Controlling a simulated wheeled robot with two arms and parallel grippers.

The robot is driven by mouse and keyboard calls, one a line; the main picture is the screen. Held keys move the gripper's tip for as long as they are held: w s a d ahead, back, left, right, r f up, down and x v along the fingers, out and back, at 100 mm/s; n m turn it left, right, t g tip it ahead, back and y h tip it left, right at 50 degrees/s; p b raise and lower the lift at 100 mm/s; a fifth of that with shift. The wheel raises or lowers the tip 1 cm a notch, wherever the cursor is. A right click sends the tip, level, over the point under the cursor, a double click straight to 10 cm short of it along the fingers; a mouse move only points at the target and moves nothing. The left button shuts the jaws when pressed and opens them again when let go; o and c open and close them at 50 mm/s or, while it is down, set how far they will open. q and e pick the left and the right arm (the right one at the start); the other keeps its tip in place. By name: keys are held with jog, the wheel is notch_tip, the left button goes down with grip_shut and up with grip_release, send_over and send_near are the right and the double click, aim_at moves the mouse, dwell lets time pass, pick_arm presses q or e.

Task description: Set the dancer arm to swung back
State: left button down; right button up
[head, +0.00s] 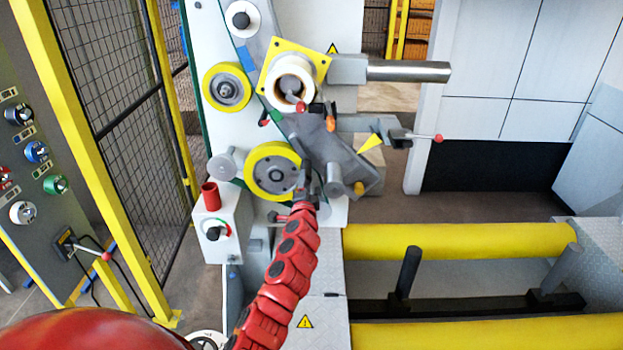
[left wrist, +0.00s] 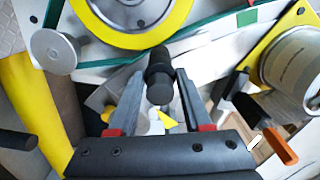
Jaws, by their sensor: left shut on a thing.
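The grey dancer arm (head: 322,140) runs slanting down to the right from below the yellow square flange on the white machine. A grey roller end (head: 335,180) sits near its lower part. My left gripper (head: 307,188) is at the lower left of this arm, just right of the lower yellow-rimmed wheel (head: 272,172). In the left wrist view my left gripper (left wrist: 157,105) has its two fingers on either side of a black round knob (left wrist: 160,80), shut on it. The knob's join to the dancer arm is hidden. My right gripper is not seen.
A white box with a red cylinder (head: 210,195) stands left of the wheel. A red-tipped lever (head: 425,137) and yellow pointer (head: 372,143) are to the right. Yellow rollers (head: 460,240) lie lower right. A mesh fence (head: 120,90) and control panel (head: 35,170) stand left.

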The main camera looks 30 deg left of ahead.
pick_arm(q)
jog(key=shift+s+a+f+m+p, duration=0.15)
jog(key=shift+s+a+m+p, duration=0.15)
jog(key=shift+a+m, duration=0.45)
jog(key=shift+s+a+f+m+p, duration=0.2)
jog(key=shift+s+a+m, duration=0.2)
jog(key=shift+m, duration=0.6)
jog(key=shift+s+a+f+m+p, duration=0.2)
jog(key=shift+s+a+m, duration=0.15)
jog(key=shift+a+m, duration=0.4)
jog(key=shift+d, duration=0.15)
jog(key=c, duration=0.6)
grip_release()
jog(key=shift+c, duration=0.2)
jog(key=shift+o, duration=0.3)
jog(key=b+v, duration=0.2)
jog(key=v, duration=1.5)
jog(key=shift+s+d, duration=0.15)
jog(key=shift+d, duration=0.05)
